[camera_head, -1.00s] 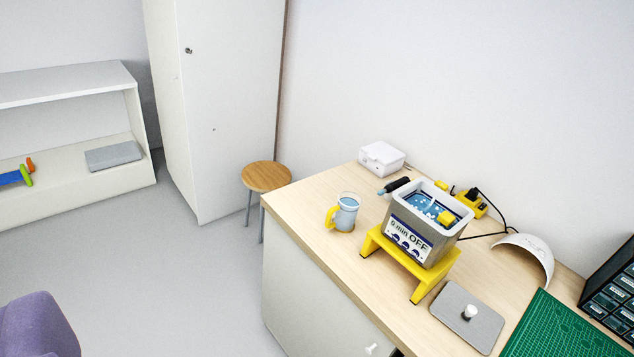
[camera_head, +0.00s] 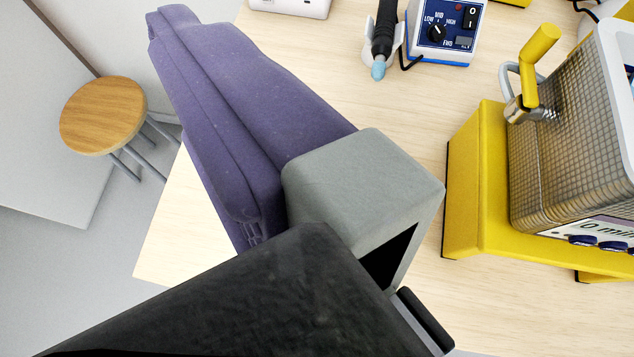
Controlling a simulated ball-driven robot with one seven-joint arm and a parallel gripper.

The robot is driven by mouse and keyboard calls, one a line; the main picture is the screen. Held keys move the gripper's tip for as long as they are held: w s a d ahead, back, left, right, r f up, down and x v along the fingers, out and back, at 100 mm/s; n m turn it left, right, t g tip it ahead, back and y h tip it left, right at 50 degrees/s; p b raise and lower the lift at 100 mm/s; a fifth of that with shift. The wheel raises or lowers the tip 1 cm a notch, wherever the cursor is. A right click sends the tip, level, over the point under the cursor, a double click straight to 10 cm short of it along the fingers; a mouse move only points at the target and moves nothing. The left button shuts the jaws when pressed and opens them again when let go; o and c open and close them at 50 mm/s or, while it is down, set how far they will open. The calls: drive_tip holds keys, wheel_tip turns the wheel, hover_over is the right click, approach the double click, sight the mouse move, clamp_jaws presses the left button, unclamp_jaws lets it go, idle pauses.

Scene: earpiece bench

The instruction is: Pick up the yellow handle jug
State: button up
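The yellow handle jug does not show in the current view. Large purple, grey and black parts of my own arm cover the left and middle of the picture. They hide much of the desk (camera_head: 400,105) to the left of the yellow stand. One second ago the jug, pale blue with a yellow handle, stood upright on the desk near its left edge, left of that stand. I can make out no fingertips of my gripper, and I cannot see anything held.
A metal tank (camera_head: 565,150) with a yellow-levered valve (camera_head: 532,75) stands on the yellow stand (camera_head: 475,195) at right. A blue-fronted control box (camera_head: 447,30) and a dark pen-like tool (camera_head: 384,35) lie behind. A wooden stool (camera_head: 103,115) stands beyond the desk's left edge.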

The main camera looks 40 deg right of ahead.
drive_tip(key=s+d+f+m+g+h+p, duration=0.25)
drive_tip(key=s+d+f, duration=0.25)
drive_tip(key=f, duration=0.5)
drive_tip(key=s+d+f+m+g+h+p, duration=0.1)
drive_tip(key=s+d+f+h, duration=0.35)
drive_tip(key=f, duration=0.45)
drive_tip(key=shift+n+t+y, duration=0.25)
drive_tip(key=shift+y, duration=0.35)
drive_tip(key=b+x, duration=0.2)
drive_tip(key=x, duration=0.5)
drive_tip(key=shift+w+d+f, duration=0.1)
drive_tip(key=shift+w+d, duration=0.1)
drive_tip(key=shift+w, duration=0.1)
drive_tip(key=c, duration=1.7)
clamp_jaws()
